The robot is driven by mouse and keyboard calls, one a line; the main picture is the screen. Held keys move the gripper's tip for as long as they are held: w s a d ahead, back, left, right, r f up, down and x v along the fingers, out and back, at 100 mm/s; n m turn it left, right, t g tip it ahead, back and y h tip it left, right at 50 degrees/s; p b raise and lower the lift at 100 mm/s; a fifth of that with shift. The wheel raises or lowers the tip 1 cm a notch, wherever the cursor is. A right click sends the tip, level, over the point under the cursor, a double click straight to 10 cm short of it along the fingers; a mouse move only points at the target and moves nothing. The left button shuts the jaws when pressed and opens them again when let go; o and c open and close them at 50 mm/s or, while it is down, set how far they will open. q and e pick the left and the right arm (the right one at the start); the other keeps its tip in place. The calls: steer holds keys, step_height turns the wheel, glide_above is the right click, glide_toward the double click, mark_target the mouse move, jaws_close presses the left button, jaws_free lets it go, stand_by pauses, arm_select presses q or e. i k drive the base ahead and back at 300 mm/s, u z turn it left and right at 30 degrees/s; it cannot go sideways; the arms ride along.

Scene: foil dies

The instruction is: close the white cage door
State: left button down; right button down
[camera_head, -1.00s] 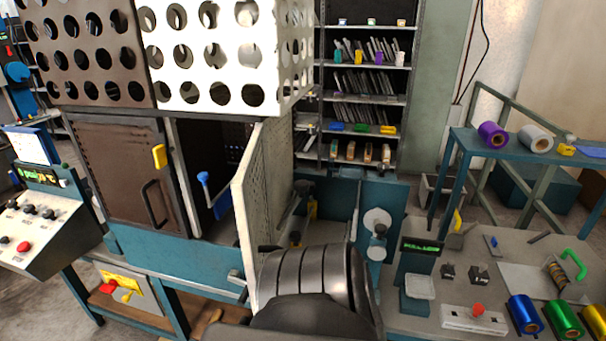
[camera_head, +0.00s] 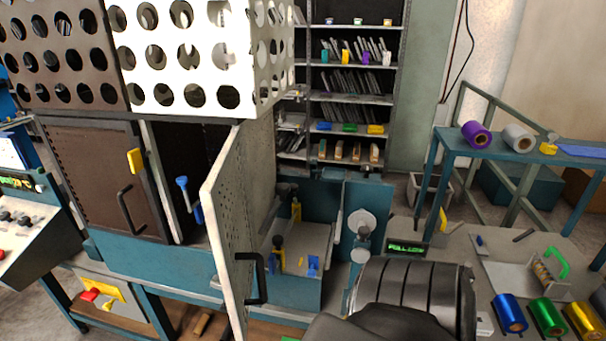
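The white cage door (camera_head: 228,205) is a perforated panel standing open, swung out toward me from the dark cage opening (camera_head: 172,150). Its free edge runs down near the bottom centre, and a black bar handle (camera_head: 257,280) is on its right-hand face. A blue lever (camera_head: 190,200) shows in the opening to the left of the door. Neither gripper is in view. A dark ribbed link of my arm fills the lower centre-right, to the right of the door and apart from its handle in the picture.
A closed brown door (camera_head: 100,180) with a black handle stands left of the opening. A white perforated guard (camera_head: 185,60) overhangs above. A blue-walled bay (camera_head: 320,200) lies right of the door. A workbench with foil rolls (camera_head: 510,312) is at the right, shelves (camera_head: 350,90) behind.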

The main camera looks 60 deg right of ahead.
mark_target(242, 248)
steer(key=z, duration=1.45)
steer(key=i, duration=0.5)
steer(key=u, duration=0.15)
steer(key=k, duration=0.3)
steer(key=u, duration=0.2)
